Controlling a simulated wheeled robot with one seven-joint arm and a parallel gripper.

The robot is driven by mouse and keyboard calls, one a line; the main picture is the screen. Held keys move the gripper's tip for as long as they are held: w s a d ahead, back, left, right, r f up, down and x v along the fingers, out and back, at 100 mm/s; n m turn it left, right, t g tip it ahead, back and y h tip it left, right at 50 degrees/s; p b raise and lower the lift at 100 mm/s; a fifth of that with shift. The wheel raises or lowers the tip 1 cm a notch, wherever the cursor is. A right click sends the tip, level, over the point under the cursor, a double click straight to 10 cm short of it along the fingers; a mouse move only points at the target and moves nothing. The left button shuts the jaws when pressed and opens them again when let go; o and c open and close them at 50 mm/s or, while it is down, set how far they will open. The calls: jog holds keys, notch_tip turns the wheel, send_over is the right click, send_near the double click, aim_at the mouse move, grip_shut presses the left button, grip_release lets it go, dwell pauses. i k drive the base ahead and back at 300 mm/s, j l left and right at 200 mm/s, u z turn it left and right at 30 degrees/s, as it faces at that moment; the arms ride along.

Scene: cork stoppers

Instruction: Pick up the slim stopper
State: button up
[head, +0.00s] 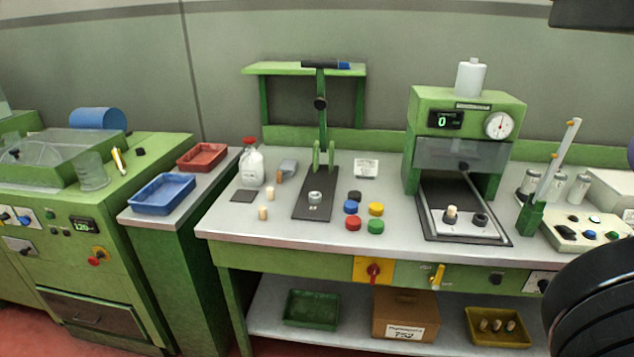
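Two small pale cork stoppers stand on the worktop left of the dark stand base: one (270,195) farther back, one (263,213) nearer the front edge. A browner stopper-like piece (280,176) stands behind them, next to a grey object. Another pale stopper (450,212) sits on the plate of the green press at right. Several stoppers (497,325) lie in a yellow tray on the lower shelf. At this size I cannot tell for sure which is the slim stopper. My gripper is not in view; black parts at the right edge seem to be my arm.
The worktop (290,229) has free room along its front left. A white bottle with a red cap (251,165), a green stand (321,130) and coloured caps (363,211) stand around the stoppers. Blue (163,194) and red (202,156) trays are at left.

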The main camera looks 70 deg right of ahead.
aim_at(269, 190)
jog(key=z, duration=1.1)
